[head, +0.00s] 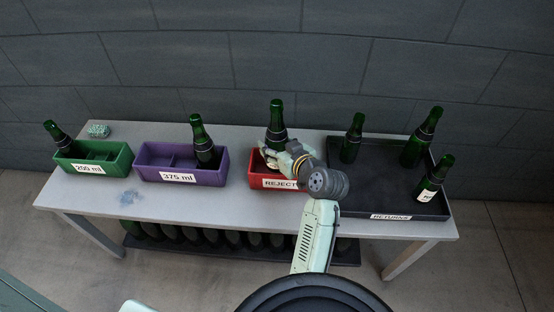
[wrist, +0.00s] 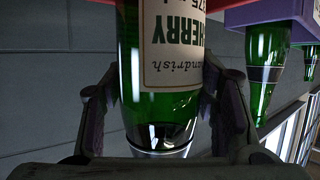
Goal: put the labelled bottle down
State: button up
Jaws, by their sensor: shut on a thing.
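The labelled bottle (head: 277,118) is dark green and stands about upright at the red REJECT bin (head: 279,183). My gripper (head: 272,152) is shut around it from the front. In the wrist view my gripper (wrist: 165,95) has one finger on each side of the green glass. There the bottle's cream label (wrist: 172,45) appears upside down and reads partly "CHERRY" and "375". A red edge of the bin crosses the top of the wrist view. The bottle's base is hidden, so I cannot tell whether it touches the bin floor.
Left of the red bin are a purple 375 ml bin (head: 152,160) with one bottle (head: 203,143) and a green 200 ml bin (head: 122,160) with a tilted bottle (head: 59,137). The black RETURNS tray (head: 378,198) at right holds three bottles. The table front is mostly clear.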

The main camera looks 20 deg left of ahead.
jog(key=shift+f+p, duration=0.35)
jog(key=shift+f, duration=2.4)
jog(key=shift+f, duration=0.15)
jog(key=o, duration=1.3)
